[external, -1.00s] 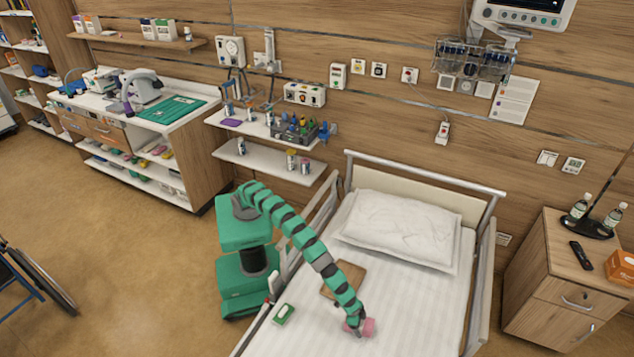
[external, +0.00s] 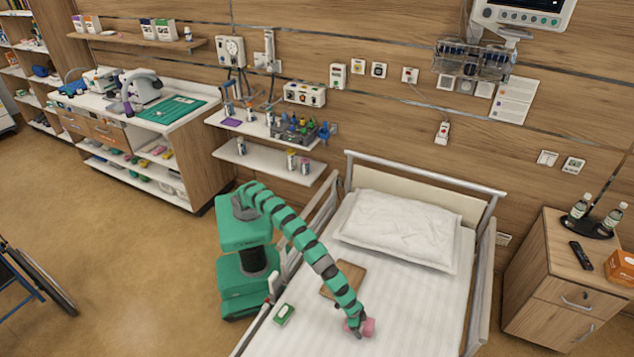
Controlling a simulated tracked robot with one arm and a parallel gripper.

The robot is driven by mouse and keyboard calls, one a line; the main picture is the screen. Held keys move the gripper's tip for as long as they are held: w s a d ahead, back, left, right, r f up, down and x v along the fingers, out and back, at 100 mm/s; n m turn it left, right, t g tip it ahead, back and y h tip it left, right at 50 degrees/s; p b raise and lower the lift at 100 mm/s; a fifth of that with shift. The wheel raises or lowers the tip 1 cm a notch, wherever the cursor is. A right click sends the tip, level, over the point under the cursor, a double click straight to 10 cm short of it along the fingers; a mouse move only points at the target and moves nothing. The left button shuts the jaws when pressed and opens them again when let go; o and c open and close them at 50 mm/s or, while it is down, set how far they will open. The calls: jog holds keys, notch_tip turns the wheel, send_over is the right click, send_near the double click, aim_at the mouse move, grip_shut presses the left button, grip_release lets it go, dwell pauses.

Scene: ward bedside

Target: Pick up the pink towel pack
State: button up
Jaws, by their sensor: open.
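The pink towel pack (external: 368,327) lies on the white bed sheet near the bottom of the external view. My gripper (external: 356,328) is at the end of my green arm, low over the bed and right at the pack.
A brown board (external: 343,280) lies on the bed beside my arm. A green and white pack (external: 284,314) lies near the bed's left edge. A pillow (external: 400,229) is at the bed's head. Bed rails (external: 482,280) flank the mattress. The sheet right of the pink pack is clear.

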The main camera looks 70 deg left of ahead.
jog(key=c, duration=1.2)
jog(key=shift+r, duration=0.15)
